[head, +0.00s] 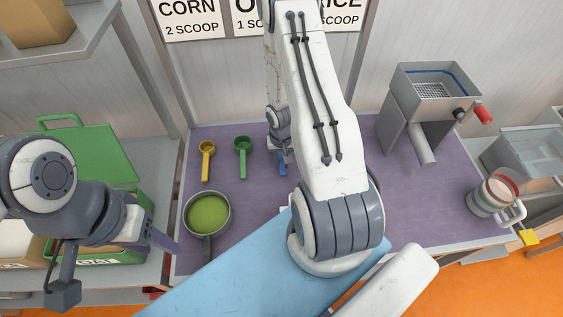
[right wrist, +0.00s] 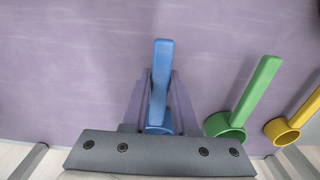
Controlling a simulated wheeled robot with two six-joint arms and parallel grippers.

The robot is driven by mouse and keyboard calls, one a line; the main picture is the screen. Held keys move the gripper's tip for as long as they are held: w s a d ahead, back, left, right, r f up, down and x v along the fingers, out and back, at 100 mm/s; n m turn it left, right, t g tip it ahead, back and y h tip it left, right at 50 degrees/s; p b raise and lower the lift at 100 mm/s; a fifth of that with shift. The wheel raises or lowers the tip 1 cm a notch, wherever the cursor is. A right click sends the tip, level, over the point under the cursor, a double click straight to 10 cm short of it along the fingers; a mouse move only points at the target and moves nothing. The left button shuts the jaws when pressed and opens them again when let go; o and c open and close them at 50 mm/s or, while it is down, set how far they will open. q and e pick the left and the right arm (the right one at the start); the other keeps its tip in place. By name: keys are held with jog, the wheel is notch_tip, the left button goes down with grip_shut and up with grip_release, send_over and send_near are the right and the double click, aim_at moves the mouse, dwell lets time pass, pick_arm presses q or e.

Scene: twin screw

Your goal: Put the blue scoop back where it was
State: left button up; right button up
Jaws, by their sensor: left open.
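The blue scoop (right wrist: 160,75) lies in the right wrist view with its handle between the fingers of my right gripper (right wrist: 160,85); its cup is partly hidden by the gripper body. The fingers flank the handle closely, but whether they press on it I cannot tell. In the head view the blue scoop (head: 282,162) shows small at the back of the purple mat, below my right gripper, partly covered by my right arm. It is at or very near the mat. My left gripper (head: 163,242) is open and empty at the left, beside the pan.
A green scoop (head: 243,158) and a yellow scoop (head: 206,161) lie left of the blue one. A pan of green contents (head: 208,213) sits on the purple mat (head: 430,200). A grey hopper machine (head: 432,100) stands right, with a striped jug (head: 494,195) near the edge.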

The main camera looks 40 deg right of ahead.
jog(key=shift+o, duration=1.4)
jog(key=shift+r, duration=0.15)
notch_tip(320, 180, up, 12)
jog(key=p, duration=1.1)
jog(key=w+a+r+n, duration=0.1)
jog(key=a+r+n, duration=0.5)
jog(key=a+r, duration=1.05)
jog(key=s+a+r+n, duration=0.4)
jog(key=s+a+r, duration=0.1)
jog(key=s, duration=0.4)
jog(key=s+a+r+n+y, duration=0.1)
jog(key=s+a+r+n, duration=0.2)
jog(key=s+a+r, duration=0.3)
notch_tip(320, 180, up, 2)
jog(key=s, duration=0.2)
jog(key=shift+s+n, duration=0.35)
jog(key=shift+n, duration=0.05)
